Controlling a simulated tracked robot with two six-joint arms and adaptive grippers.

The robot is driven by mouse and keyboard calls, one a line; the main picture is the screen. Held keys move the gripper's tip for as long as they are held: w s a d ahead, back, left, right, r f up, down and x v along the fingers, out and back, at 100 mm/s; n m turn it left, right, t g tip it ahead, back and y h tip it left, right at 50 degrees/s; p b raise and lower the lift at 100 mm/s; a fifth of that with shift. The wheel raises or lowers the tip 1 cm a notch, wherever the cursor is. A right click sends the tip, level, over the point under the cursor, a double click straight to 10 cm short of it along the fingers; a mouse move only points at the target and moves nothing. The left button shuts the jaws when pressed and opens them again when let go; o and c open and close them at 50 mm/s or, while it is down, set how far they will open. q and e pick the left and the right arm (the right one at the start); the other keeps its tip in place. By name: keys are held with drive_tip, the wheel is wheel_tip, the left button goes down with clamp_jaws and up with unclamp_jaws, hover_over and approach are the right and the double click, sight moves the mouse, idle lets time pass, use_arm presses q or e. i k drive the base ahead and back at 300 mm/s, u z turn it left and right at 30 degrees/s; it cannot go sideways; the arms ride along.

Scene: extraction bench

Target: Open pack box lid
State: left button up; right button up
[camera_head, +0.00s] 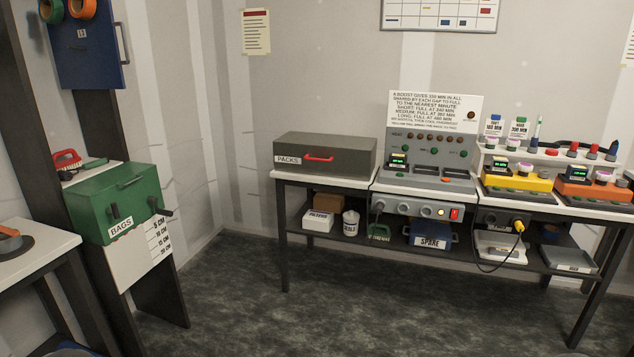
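The pack box (350,164) is a dark grey box with a "PACKS" label on its front left. It stands on the left end of the white-topped bench against the back wall. Its lid (325,140) looks shut. A red handle (319,157) sits on the front face, right of the label. Neither of my grippers is in view.
A green "BAGS" box (118,200) stands at the left. Right of the pack box is a grey control console (426,160), then yellow (517,183) and orange (594,190) units. A lower shelf holds several items. The dark floor (240,290) before the bench is clear.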

sight(350, 155)
drive_tip(key=u, duration=0.05)
drive_tip(key=i, duration=3.4)
